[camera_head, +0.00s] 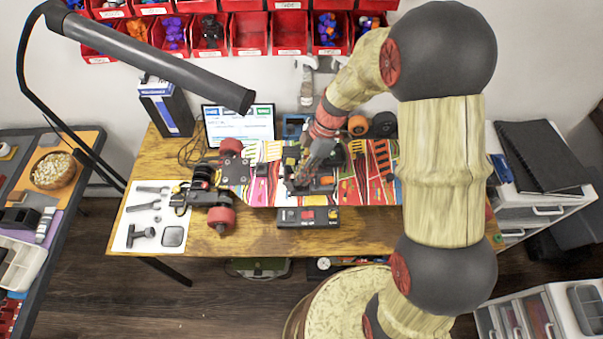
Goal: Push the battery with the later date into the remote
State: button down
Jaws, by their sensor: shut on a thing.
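Several small dark parts with red and orange bits lie on the deck around the fingertips. I cannot tell which of them is the remote or a battery, and no date is legible at this size.
A black strip with colored blocks (308,217) lies at the bench's front edge. Red wheels (221,217) and a white tool mat (150,222) are on the left. A screen (240,124) and orange and black wheels (384,124) stand behind. Bare wood (262,222) shows in front.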

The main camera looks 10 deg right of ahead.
jog(key=shift+f+b, duration=1.55)
jog(key=shift+b, duration=0.8)
dwell(2.6)
jog(key=c, duration=1.7)
grip_release()
jog(key=shift+o, duration=0.8)
jog(key=shift+o, duration=0.8)
jog(key=shift+r+p, duration=0.65)
jog(key=shift+r, duration=1)
